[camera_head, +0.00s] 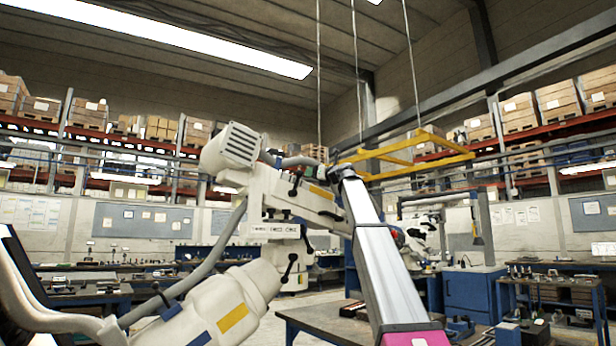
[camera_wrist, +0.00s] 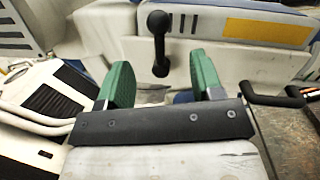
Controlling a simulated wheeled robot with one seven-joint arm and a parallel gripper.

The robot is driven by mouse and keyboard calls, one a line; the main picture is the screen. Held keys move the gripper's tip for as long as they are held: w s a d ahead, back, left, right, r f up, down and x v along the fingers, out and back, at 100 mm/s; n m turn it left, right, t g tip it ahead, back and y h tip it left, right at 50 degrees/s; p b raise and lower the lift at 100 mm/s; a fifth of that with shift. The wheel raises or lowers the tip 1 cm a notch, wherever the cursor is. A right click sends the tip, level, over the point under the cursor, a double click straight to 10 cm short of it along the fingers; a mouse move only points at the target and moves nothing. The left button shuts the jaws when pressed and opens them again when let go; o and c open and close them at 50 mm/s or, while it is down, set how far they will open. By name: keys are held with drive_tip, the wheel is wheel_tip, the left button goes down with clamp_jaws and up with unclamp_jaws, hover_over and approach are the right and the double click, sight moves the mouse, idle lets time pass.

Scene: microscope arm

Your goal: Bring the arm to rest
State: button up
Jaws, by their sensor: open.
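The microscope arm (camera_head: 268,192) is a large white jointed body, raised and folded, with a boxy ribbed head at its upper left. A lower white section (camera_head: 210,305) carries a yellow label and slopes to the bottom left. My gripper (camera_wrist: 160,66) has two green fingers, open and empty. A black handle with a round knob at each end (camera_wrist: 158,42) stands on the white casing (camera_wrist: 205,25). In the wrist view it appears between the fingertips; whether it lies between them in depth I cannot tell. In the head view my gripper is not clearly made out.
Workbenches with tools stand at the right (camera_head: 555,285) and along the left wall. A blue cabinet (camera_head: 470,292) stands behind. A yellow overhead frame (camera_head: 400,152) hangs above. A black bar handle (camera_wrist: 275,99) is close to the right of my gripper.

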drive_tip(key=shift+s+d, duration=0.2)
drive_tip(key=shift+s, duration=0.05)
idle(0.3)
